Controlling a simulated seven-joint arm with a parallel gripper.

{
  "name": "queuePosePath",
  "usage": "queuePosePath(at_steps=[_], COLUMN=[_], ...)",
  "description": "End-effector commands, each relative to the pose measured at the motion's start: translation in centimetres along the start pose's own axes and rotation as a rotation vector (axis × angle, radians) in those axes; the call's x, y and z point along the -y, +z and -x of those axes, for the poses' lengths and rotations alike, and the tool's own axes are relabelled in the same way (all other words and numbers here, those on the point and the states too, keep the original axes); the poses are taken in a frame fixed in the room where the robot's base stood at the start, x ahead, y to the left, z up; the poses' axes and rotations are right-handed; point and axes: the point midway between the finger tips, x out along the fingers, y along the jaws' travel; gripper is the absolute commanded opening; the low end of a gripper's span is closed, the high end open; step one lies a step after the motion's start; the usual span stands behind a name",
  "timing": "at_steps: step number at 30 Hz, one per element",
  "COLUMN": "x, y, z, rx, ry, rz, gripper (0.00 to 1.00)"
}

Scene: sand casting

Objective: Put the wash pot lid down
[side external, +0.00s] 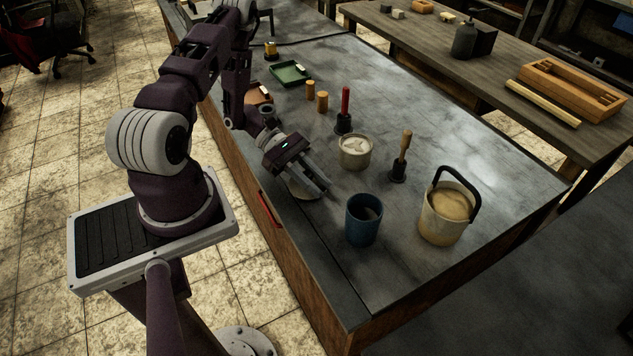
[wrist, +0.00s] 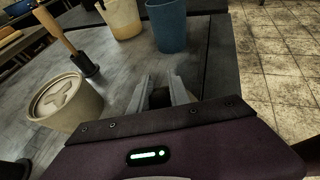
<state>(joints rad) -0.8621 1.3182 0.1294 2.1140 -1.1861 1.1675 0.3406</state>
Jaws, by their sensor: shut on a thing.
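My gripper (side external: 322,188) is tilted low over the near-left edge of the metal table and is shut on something. A round pale-grey disc, which looks like the wash pot lid (side external: 301,191), shows partly under the fingers. I cannot tell whether it touches the table. In the wrist view a small dark piece (wrist: 160,97) sits between the fingers (wrist: 163,88); the rest of the lid is hidden there. An open blue pot (side external: 362,222) stands to the lower right of the gripper. A cream pot with a three-armed shape in its top (side external: 355,152) stands to the right.
A cream bucket with a black handle (side external: 447,213) stands at the right. A wooden-handled brush (side external: 400,160) and a red-handled one (side external: 344,115) stand upright behind. Two orange cylinders (side external: 322,101) and a green tray (side external: 290,73) are farther back. The table's front corner is clear.

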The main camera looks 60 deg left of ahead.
Motion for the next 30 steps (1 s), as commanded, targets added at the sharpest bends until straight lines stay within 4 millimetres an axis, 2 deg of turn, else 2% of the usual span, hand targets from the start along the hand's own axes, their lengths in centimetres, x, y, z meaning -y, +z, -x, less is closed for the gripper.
queuePosePath(at_steps=[8,9,12,22,26,30], x=[0.0,0.0,0.0,-0.1,-0.1,-0.1], y=[-0.2,-0.2,-0.1,0.1,0.0,0.0], z=[-0.1,-0.1,-0.1,0.2,2.9,6.9], rx=[0.0,-0.001,0.0,-0.001,-0.003,-0.004], ry=[0.0,0.0,0.0,0.001,0.005,0.005], rz=[0.0,-0.001,-0.001,-0.001,-0.003,-0.003], gripper=[0.0,0.28,0.44,0.44,0.44,0.44])
